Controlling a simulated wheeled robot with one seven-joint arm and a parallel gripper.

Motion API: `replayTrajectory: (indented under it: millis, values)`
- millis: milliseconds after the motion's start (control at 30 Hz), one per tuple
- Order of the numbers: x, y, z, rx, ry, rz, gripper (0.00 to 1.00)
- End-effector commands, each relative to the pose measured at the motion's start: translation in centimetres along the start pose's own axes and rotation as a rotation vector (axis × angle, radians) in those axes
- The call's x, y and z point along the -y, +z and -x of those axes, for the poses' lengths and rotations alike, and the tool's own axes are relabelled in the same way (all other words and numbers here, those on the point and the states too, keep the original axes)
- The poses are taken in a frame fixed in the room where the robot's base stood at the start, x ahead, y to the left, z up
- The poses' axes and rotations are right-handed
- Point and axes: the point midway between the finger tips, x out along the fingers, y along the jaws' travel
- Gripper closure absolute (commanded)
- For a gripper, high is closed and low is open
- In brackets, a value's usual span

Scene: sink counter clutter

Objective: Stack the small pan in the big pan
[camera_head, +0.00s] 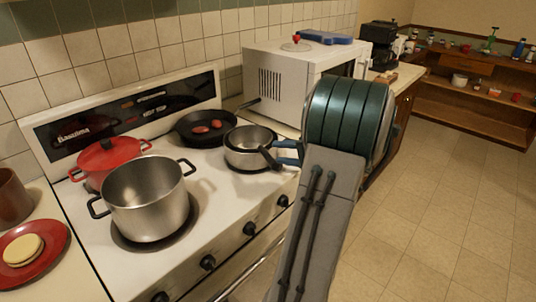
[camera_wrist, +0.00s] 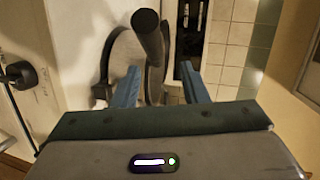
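Steel pans (camera_head: 236,152) sit at the right front of the stove in the head view; two rims seem to show, one resting in or on the other, but I cannot tell how they nest. A black handle (camera_head: 270,157) points from them towards my gripper (camera_head: 287,153). In the wrist view my gripper (camera_wrist: 160,92) has its two blue fingers apart. A black handle (camera_wrist: 148,38) rises between and beyond them, closer to the left finger. A gap shows on its right side. Contact with the fingers is unclear.
A large steel pot (camera_head: 150,203) and a red lidded pot (camera_head: 108,160) stand left on the stove (camera_head: 215,215). A black frying pan (camera_head: 188,130) with reddish food is behind the steel pans. A white microwave (camera_head: 285,80) stands to the right. The floor at right is clear.

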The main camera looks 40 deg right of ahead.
Motion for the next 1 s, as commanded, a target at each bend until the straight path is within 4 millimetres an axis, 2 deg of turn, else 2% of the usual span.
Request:
replayTrajectory:
  millis: [100, 333, 1000]
  values:
    - [-0.1, -0.1, 2.5, -0.003, 0.0, 0.003, 0.6]
    - [0.0, 0.0, 5.0, 0.001, 0.0, 0.0, 0.6]
    - [0.0, 0.0, 5.3, 0.002, 0.0, 0.0, 0.6]
